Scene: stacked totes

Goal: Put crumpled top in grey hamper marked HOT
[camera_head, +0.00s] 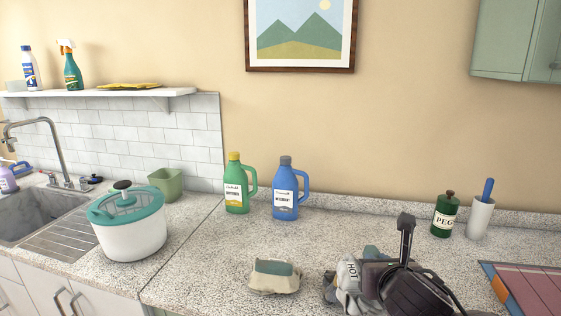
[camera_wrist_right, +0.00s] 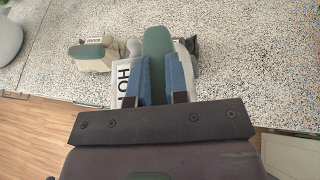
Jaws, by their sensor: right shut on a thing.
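My right gripper (camera_wrist_right: 159,76) is shut on a green piece of cloth (camera_wrist_right: 157,42), which looks like the crumpled top. The cloth sticks out beyond the blue fingers. The grey hamper (camera_wrist_right: 122,98) with the HOT label lies beneath and around the fingers in the wrist view. In the head view this hamper (camera_head: 345,284) stands near the counter's front, partly hidden by my right arm. I cannot tell whether the cloth is inside it or above it. My left gripper is not in view.
A beige hamper (camera_head: 273,285) with green on top stands left of the grey one. A green bottle (camera_head: 236,190), a blue bottle (camera_head: 285,195) and a PEGS jar (camera_head: 445,220) stand behind. A white tub (camera_head: 133,240) is at left, a striped cloth (camera_head: 535,290) at right.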

